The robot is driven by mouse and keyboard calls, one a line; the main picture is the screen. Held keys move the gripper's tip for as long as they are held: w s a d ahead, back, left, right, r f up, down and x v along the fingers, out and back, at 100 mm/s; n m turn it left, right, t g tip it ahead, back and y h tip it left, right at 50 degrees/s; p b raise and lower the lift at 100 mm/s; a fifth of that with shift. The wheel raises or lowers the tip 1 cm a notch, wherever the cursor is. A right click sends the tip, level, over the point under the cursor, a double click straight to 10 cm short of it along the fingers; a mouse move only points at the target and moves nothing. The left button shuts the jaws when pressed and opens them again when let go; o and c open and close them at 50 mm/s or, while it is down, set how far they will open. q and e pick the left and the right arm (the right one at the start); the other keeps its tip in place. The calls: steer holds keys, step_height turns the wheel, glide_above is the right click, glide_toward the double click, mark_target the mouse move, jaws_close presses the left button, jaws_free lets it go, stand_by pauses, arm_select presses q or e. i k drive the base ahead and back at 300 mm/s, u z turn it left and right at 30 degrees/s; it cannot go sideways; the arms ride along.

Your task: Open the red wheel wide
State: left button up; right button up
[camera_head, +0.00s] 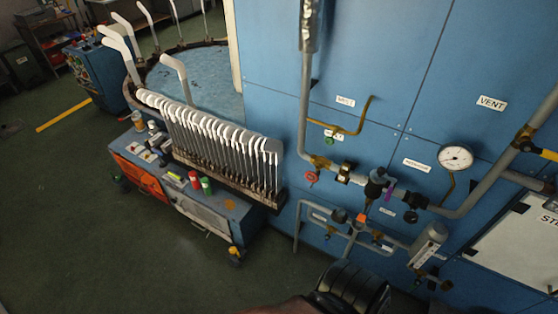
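The red wheel (311,178) is a small handwheel on a brass valve (320,162), at the elbow where the grey vertical pipe turns right. It is small in the picture, and how far it is turned cannot be told. Nothing touches it. Neither gripper's fingers can be made out. A dark ribbed part, apparently of my arm, shows at the bottom edge, below and right of the wheel and apart from it.
Grey pipes (305,105) run along the blue panel wall (400,55). A pressure gauge (456,157) and a green wheel (328,140) are near. A cart (205,215) with a row of white sock forms (215,128) stands left. Dark floor (75,225) is clear at far left.

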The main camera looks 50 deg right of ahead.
mark_target(313, 176)
steer(key=i, duration=1.65)
steer(key=z, duration=2.9)
